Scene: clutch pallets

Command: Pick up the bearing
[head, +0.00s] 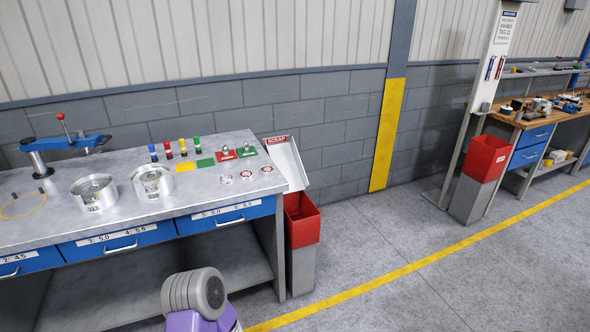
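Three small ring-shaped parts lie in a row near the right end of the grey metal workbench (120,229) in the head view: a left one (226,180), a middle one (246,176) and a right one (267,169). They look like bearings, but are too small to tell for certain. Two large round metal housings, a left one (94,192) and a right one (152,181), stand to their left on the same bench. Neither of my grippers shows. A grey and purple part of my arm shows at the bottom, in front of the bench and apart from it.
A blue press (75,142) stands at the bench's back left. A red-topped scrap bin (302,228) adjoins the bench's right end. Another red bin (484,157) and bench stand far right. The floor between is clear.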

